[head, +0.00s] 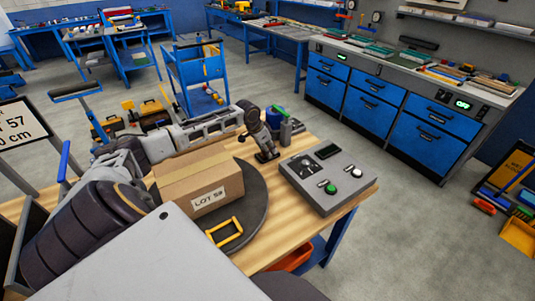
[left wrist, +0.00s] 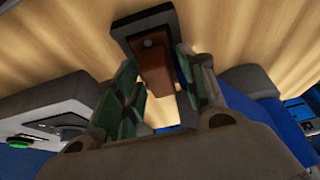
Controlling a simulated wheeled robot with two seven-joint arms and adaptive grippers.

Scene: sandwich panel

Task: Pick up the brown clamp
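The brown clamp (left wrist: 155,72) shows in the left wrist view between the two green-padded fingers of my left gripper (left wrist: 158,82). It has a brown body and a dark crosspiece at its far end. The fingers lean inward and appear to press its two sides. In the head view my left gripper (head: 263,148) points down at the table's far edge, behind the cardboard box; the clamp is mostly hidden there, with a dark foot at the fingertips. I cannot tell whether the clamp still touches the wood. My right gripper is not in view.
On the wooden table (head: 315,225), a box marked LOT (head: 205,183) and a yellow frame (head: 224,233) lie on a dark round plate (head: 256,205). A grey control box (head: 327,180) stands to the right.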

